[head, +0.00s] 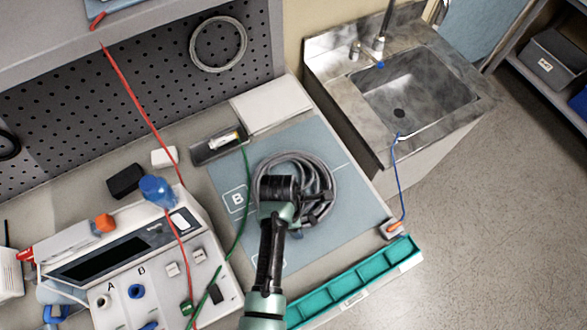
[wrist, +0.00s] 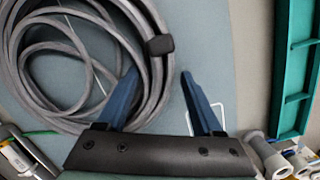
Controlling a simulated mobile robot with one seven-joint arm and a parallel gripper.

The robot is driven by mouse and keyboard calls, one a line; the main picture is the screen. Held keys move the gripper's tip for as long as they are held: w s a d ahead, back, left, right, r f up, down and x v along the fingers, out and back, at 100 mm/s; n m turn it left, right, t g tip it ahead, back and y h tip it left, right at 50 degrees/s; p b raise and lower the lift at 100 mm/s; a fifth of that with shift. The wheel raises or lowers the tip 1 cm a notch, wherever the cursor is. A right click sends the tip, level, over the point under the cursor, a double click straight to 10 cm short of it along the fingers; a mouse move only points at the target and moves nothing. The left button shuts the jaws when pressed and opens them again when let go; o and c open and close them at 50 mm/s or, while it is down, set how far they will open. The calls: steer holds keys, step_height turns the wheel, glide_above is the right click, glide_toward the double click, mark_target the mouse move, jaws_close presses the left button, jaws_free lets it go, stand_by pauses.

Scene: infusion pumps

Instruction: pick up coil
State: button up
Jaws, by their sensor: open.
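A grey coil (head: 325,178) of cable or tubing lies on a blue-grey mat (head: 310,245) marked "B" on the bench. In the wrist view the coil (wrist: 75,20) fills the upper left, with a black clip (wrist: 160,45) around its right side. My gripper (wrist: 165,85) is open, its two blue fingers spread. The left finger overlaps the coil's right strands in the picture, and the right finger is over bare mat. I cannot tell the height of the fingertips above the mat. In the head view my arm hides part of the coil and my fingertips.
A pump console (head: 130,260) stands at the left, with a red line and a green line (head: 243,205) running near the mat. A teal tray (head: 355,285) lies along the bench's front edge. A small dark tray (head: 215,147) and a sink (head: 415,85) are farther back.

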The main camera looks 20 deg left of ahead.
steer(key=shift+c, duration=0.3)
jaws_close()
steer(key=shift+r, duration=0.15)
